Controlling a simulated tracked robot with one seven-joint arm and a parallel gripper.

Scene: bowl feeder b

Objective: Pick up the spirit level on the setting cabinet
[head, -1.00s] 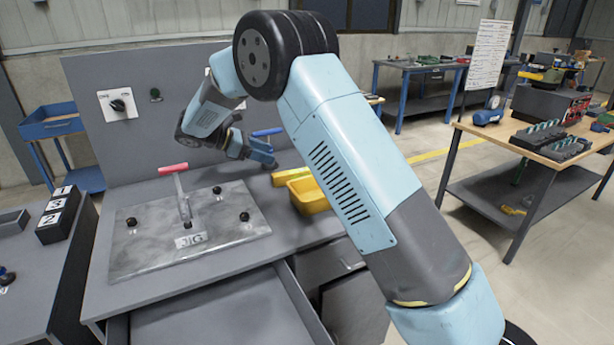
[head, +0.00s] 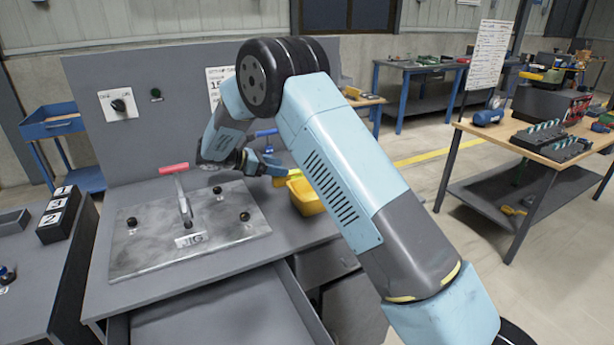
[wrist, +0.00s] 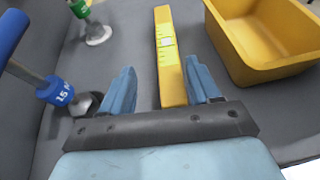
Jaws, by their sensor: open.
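The spirit level is a long yellow bar (wrist: 168,55) with a pale vial window, lying on the grey cabinet top (wrist: 130,45) in the wrist view. My gripper (wrist: 160,80) is open, with one blue finger on each side of the near part of the level. The fingers look apart from it, with a wider gap at the left finger; whether they touch it is not clear. In the head view my gripper (head: 275,166) is at the back of the cabinet top, and the level (head: 288,179) is partly hidden behind it and my arm.
A yellow bin (wrist: 265,40) stands close on the right of the level. A blue-handled tool (wrist: 50,90) marked 15 and a green-collared one (wrist: 85,12) stand on the left. In the head view a jig plate (head: 150,240) with a red-handled clamp (head: 175,169) lies in front.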

